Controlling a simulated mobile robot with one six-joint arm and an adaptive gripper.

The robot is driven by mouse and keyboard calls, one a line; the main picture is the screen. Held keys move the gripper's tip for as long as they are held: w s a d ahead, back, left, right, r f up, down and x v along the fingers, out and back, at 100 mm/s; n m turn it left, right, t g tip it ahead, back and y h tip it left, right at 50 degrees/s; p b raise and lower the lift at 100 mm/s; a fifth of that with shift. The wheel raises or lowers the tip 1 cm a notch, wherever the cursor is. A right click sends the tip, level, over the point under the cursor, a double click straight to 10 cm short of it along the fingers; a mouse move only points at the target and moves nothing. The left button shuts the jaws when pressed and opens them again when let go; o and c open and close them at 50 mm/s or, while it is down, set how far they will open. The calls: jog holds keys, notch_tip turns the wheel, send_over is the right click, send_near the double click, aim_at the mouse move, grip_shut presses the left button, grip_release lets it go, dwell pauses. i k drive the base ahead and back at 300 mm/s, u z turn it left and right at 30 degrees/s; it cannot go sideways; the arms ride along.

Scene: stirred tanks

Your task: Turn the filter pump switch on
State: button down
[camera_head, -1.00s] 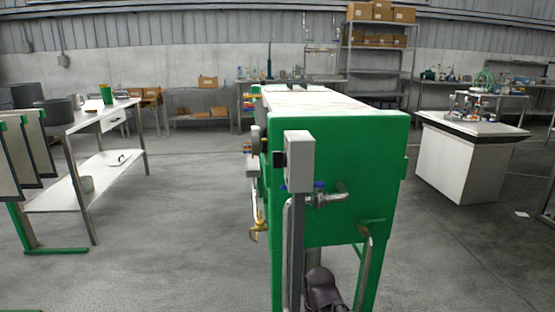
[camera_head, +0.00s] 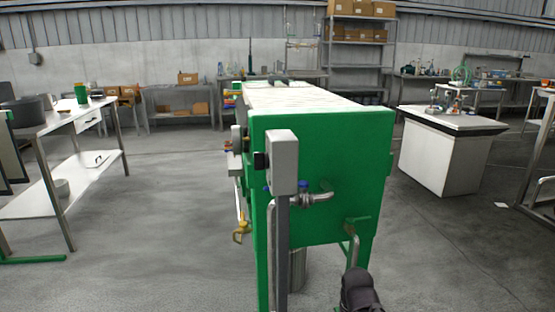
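A green tank unit (camera_head: 335,165) stands in the middle of the view on green legs. A grey switch box (camera_head: 283,162) on a grey post is in front of its near end. A dark knob (camera_head: 260,160) sticks out from the box's left side; I cannot tell its position. The box's label face is not visible. A dark part of my arm or gripper (camera_head: 359,292) shows at the bottom edge, right of the post and well below the box. Its fingers cannot be made out.
Pipes and a blue-handled valve (camera_head: 303,187) sit right of the post. A yellow tap (camera_head: 241,232) sticks out at the tank's left. A white table (camera_head: 75,120) stands left and a white cabinet (camera_head: 445,160) right. The floor (camera_head: 165,220) on the left is clear.

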aim_at(261, 161)
jog(key=z, duration=0.3)
jog(key=k, duration=0.95)
jog(key=u, duration=0.65)
jog(key=i, duration=1)
jog(key=u, duration=0.05)
